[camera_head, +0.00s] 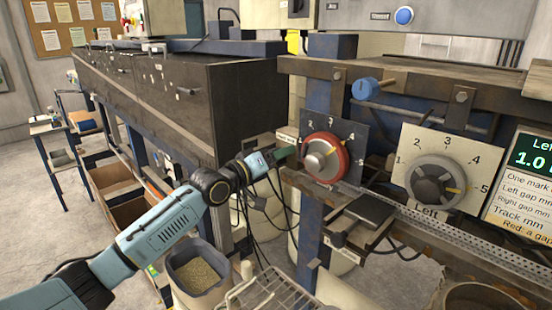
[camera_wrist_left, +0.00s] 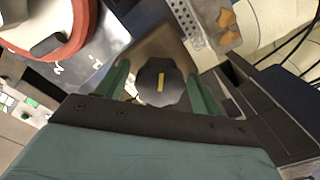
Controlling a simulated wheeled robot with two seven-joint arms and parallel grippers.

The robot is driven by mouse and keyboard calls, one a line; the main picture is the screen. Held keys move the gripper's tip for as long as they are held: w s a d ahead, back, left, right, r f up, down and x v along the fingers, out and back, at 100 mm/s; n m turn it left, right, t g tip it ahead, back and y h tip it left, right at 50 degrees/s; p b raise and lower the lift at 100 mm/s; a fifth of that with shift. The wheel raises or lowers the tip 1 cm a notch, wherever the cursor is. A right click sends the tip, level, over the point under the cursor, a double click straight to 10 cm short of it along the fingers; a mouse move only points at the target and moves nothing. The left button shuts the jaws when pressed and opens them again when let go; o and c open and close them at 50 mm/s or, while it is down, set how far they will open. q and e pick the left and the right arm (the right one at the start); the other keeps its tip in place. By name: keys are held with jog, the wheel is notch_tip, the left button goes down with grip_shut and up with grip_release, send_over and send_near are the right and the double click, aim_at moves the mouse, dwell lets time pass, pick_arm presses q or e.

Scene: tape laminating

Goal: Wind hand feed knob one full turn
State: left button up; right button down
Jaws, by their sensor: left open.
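The hand feed knob (camera_wrist_left: 160,77) is dark and scalloped with a yellow mark, and shows in the left wrist view against a brownish plate. My left gripper (camera_wrist_left: 158,90) has its green fingers open, one on each side of the knob. Small gaps seem to show between knob and fingers; whether they touch is hard to tell. In the head view my left gripper (camera_head: 287,154) reaches in beside the red-rimmed dial, below a small pale label (camera_head: 287,135). The knob itself cannot be made out there. My right gripper is not in view.
The red-rimmed dial (camera_head: 325,157) is close to the right of the gripper. A dark cabinet (camera_head: 190,105) stands behind the arm. A bin of granules (camera_head: 197,275) is below.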

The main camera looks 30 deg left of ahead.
pick_arm(q)
jog(key=c, duration=1)
jog(key=shift+m, duration=0.4)
